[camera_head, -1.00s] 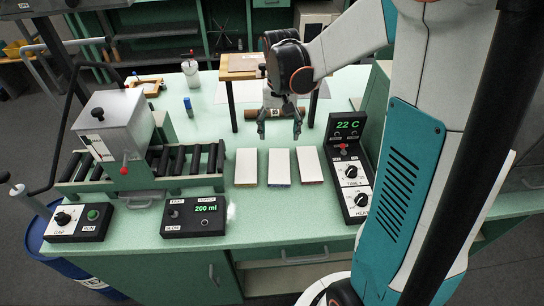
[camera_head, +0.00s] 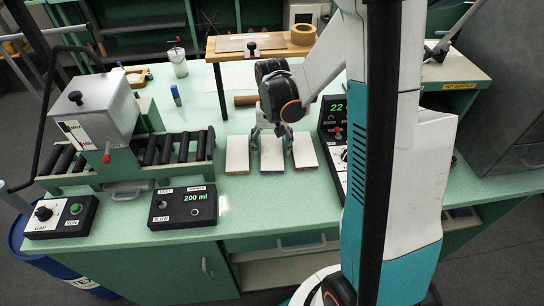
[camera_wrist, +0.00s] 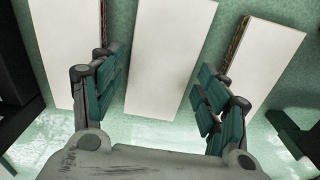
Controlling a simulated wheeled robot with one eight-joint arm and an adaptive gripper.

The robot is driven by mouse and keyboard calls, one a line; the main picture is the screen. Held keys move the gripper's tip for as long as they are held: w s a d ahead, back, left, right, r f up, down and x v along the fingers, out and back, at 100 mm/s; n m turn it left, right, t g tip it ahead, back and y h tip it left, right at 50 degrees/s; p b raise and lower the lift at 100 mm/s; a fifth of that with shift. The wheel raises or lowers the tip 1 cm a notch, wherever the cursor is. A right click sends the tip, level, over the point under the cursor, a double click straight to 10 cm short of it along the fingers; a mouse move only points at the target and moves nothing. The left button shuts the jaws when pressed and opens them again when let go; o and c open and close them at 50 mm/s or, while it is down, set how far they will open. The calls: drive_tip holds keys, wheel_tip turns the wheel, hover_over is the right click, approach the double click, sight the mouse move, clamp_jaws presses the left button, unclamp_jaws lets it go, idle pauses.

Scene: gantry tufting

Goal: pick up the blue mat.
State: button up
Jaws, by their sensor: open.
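Three white-topped slabs lie side by side on the green bench. The middle one shows a blue front edge and is the blue mat (camera_head: 271,156); it also fills the middle of the wrist view (camera_wrist: 170,50). My gripper (camera_head: 271,140) is at its far end, with one finger on each side. In the wrist view my open gripper (camera_wrist: 162,85) spans the blue mat, its left finger near the left slab (camera_wrist: 68,45) and its right finger near the right slab (camera_wrist: 258,50). Nothing is between the fingers that looks gripped. Their exact height above the bench is unclear.
The left slab (camera_head: 237,156) and right slab (camera_head: 304,151) lie close beside the blue mat with narrow gaps. A control box (camera_head: 183,207) reading 200 ml stands front left, a roller machine (camera_head: 106,120) further left, and a 22 C panel (camera_head: 333,140) at right. A wooden stand (camera_head: 262,50) is behind.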

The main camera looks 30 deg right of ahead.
drive_tip(key=shift+f, duration=0.5)
drive_tip(key=c, duration=0.8)
drive_tip(key=shift+r, duration=0.1)
